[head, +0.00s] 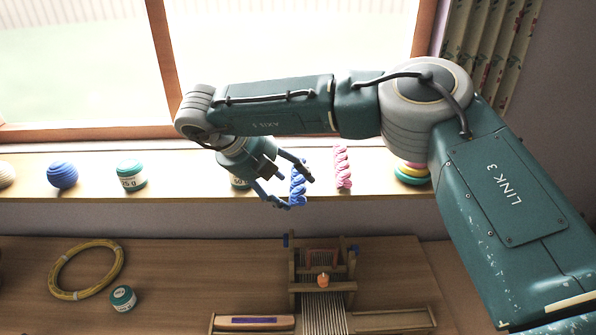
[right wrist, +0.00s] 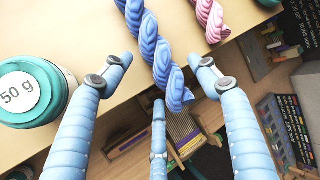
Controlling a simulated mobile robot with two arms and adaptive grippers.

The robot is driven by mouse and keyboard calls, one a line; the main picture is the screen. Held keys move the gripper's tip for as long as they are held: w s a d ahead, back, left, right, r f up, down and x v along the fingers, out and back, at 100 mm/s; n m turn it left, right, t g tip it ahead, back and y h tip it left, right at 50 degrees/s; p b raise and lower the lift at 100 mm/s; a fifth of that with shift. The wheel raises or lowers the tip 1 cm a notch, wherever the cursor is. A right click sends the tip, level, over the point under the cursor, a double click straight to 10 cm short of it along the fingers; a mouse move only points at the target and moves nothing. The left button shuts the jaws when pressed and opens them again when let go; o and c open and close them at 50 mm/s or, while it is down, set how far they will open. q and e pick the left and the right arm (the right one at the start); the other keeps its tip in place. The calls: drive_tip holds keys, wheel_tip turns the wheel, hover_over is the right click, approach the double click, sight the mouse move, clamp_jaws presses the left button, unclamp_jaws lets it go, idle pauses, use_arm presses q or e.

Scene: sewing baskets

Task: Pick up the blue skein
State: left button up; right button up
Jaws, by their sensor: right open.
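My left gripper is not in view.
A teal-lidded weight jar (right wrist: 30,92) is close left of the gripper. Another jar (head: 131,174) and a blue ball (head: 62,175) are farther left. A loom (head: 322,275) and yellow ring (head: 86,270) lie on the table below.

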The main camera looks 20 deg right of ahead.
drive_tip(key=shift+w+d+f, duration=0.15)
drive_tip(key=shift+d+f, duration=0.25)
drive_tip(key=shift+f, duration=0.1)
drive_tip(key=c, duration=1.3)
drive_tip(key=shift+o, duration=0.2)
drive_tip(key=shift+r, duration=0.15)
